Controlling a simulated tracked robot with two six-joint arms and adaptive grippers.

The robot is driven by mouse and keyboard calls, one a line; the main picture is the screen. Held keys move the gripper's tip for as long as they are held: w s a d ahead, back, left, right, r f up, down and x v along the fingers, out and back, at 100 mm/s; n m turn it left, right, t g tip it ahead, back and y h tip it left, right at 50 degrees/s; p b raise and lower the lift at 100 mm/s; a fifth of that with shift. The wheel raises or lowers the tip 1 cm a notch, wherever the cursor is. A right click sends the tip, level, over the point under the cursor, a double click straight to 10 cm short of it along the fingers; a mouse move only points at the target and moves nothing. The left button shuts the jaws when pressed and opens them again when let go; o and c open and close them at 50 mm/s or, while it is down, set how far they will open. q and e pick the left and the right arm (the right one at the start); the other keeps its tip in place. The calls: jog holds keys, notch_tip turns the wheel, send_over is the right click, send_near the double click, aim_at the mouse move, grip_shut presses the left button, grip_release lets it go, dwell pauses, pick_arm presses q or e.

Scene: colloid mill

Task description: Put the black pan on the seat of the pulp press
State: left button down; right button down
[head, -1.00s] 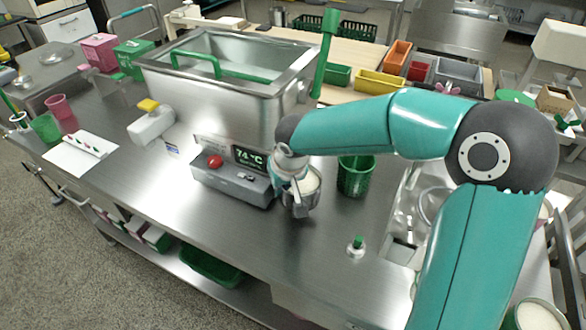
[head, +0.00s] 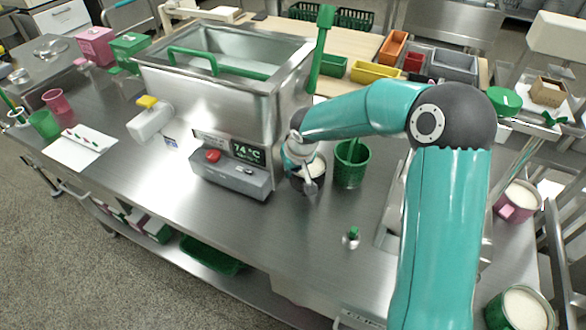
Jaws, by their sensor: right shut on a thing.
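The black pan (head: 308,184) is a small dark round pan with white contents, in the middle of the head view, in front of the steel tank's right end. My right gripper (head: 308,172) is shut on it. The fingers are small and partly hide the pan, and I cannot tell whether its base touches the bench. I cannot make out the pulp press or its seat for certain. A steel fixture (head: 392,222) on the bench is partly hidden behind my right arm. My left gripper is not in view.
The steel tank (head: 285,105) with a control box (head: 228,180) stands left of the pan. A pink pan (head: 515,205) and a green pan (head: 518,308) stand at right.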

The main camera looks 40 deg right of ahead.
jog(key=c, duration=1.3)
grip_release()
jog(key=shift+r, duration=0.15)
